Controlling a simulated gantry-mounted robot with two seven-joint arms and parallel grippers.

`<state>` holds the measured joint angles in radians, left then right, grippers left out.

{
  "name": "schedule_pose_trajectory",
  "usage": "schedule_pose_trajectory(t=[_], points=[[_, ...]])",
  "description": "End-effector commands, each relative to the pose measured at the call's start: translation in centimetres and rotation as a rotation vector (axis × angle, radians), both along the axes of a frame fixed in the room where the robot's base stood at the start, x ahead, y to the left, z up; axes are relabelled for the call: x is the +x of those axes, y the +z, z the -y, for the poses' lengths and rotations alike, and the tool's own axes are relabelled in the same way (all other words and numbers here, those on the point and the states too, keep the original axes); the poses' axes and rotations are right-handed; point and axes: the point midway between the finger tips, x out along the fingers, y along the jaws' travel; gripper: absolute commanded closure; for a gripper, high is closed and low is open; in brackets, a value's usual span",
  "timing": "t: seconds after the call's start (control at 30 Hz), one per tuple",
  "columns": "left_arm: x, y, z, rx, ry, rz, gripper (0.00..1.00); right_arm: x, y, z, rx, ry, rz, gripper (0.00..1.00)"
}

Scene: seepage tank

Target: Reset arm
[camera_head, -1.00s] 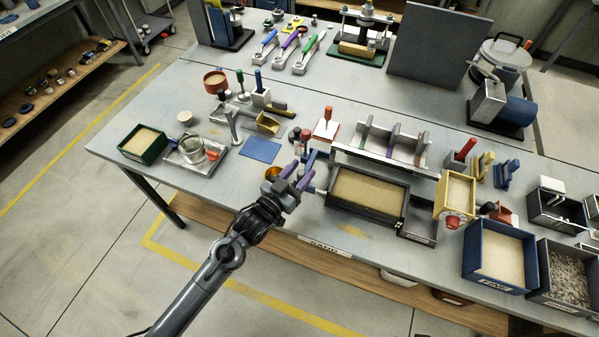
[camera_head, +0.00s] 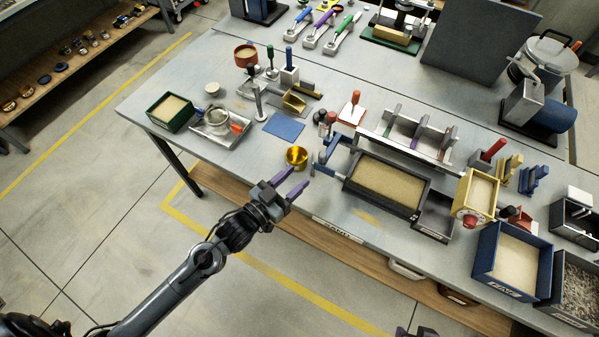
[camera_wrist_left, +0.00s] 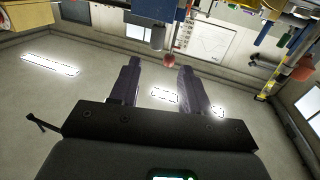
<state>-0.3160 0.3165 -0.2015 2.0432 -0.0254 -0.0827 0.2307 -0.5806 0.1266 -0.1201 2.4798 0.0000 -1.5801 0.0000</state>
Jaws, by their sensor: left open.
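My left gripper (camera_head: 299,177) is open and empty, with its two purple fingers apart. In the head view it shows in front of the bench's near edge, below and left of the sand-filled tank (camera_head: 388,187). A gold cup (camera_head: 297,156) stands on the bench just beyond the fingertips, and the gripper does not hold it. In the left wrist view the two fingers (camera_wrist_left: 158,68) are apart with nothing between them. A small dark part shows at the bottom edge of the head view; I cannot tell what it is.
The grey bench (camera_head: 235,165) carries a green sand tray (camera_head: 171,112), a metal tray with a glass dish (camera_head: 217,118), a blue mat (camera_head: 284,126), a yellow box (camera_head: 477,195) and a blue bin (camera_head: 510,258). The floor (camera_head: 110,240) left of the bench is clear.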

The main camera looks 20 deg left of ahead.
Motion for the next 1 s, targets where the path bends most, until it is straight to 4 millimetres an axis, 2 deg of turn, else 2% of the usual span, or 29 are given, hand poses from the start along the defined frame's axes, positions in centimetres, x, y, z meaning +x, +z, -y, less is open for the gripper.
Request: schedule_pose_trajectory(t=[0.43,0.57,0.63,0.77,0.87,1.0], points=[[-0.1,0.0,-0.1,0.000,0.001,-0.001,0.53,0.0,0.0,-0.2,0.008,-0.006,0.000,0.57],[-0.7,-0.9,0.0,-0.005,0.002,-0.020,0.53,0.0,0.0,-0.2,0.010,-0.007,0.001,0.57],[-1.6,-1.8,0.2,-0.022,0.010,-0.045,0.53,0.0,0.0,-0.2,0.011,-0.007,0.000,0.57],[-4.0,-1.7,0.4,-0.062,0.056,-0.125,0.53,0.1,0.1,-0.2,0.011,-0.007,0.001,0.57],[-5.6,-2.7,-0.1,-0.033,0.104,-0.267,0.53,0.1,0.1,-0.2,0.010,-0.006,0.001,0.57],[-8.8,-4.6,-1.2,0.039,0.161,-0.518,0.53,0.0,0.0,-0.2,0.008,-0.005,0.001,0.57]])
